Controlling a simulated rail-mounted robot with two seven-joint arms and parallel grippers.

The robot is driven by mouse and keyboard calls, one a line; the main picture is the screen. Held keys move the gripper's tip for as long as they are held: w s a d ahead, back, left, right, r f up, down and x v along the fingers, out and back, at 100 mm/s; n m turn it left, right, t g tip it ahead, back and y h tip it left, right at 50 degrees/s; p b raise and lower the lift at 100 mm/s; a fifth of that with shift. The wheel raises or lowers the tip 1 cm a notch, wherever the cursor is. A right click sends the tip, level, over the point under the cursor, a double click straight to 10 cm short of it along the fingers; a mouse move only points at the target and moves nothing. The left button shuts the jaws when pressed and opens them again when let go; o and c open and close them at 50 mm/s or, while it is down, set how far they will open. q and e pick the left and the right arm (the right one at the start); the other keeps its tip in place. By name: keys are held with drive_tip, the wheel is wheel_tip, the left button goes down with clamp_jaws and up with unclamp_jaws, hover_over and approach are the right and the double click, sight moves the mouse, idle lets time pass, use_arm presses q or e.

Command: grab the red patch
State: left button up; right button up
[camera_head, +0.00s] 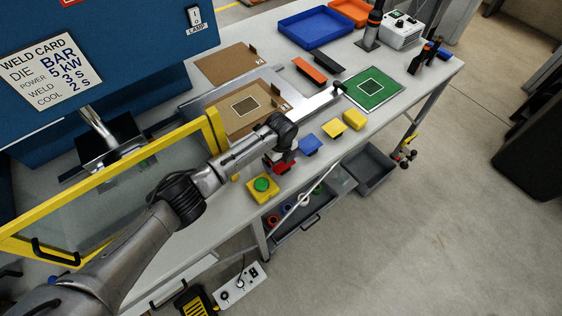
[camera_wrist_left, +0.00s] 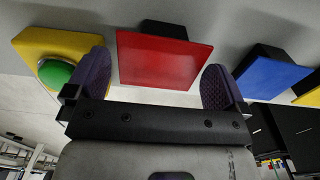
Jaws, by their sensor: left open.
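The red patch (camera_head: 284,168) is a small red piece with a dark block on it, near the front edge of the workbench, partly hidden by my left gripper. In the left wrist view the red patch (camera_wrist_left: 164,60) shows its flat red face between the two purple finger pads. My left gripper (camera_head: 281,158) is open, its fingers on either side of the red patch. Gaps show between the pads and the patch, so it is not gripped. My right gripper is in neither view.
A yellow box with a green button (camera_head: 262,186) stands just left of the red patch. A blue patch (camera_head: 308,144) and a yellow patch (camera_head: 354,120) lie to its right. The yellow-framed guard (camera_head: 214,130) stands beside my left arm.

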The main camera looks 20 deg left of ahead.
use_arm(q)
drive_tip(key=c, duration=0.7)
drive_tip(key=shift+r, duration=0.1)
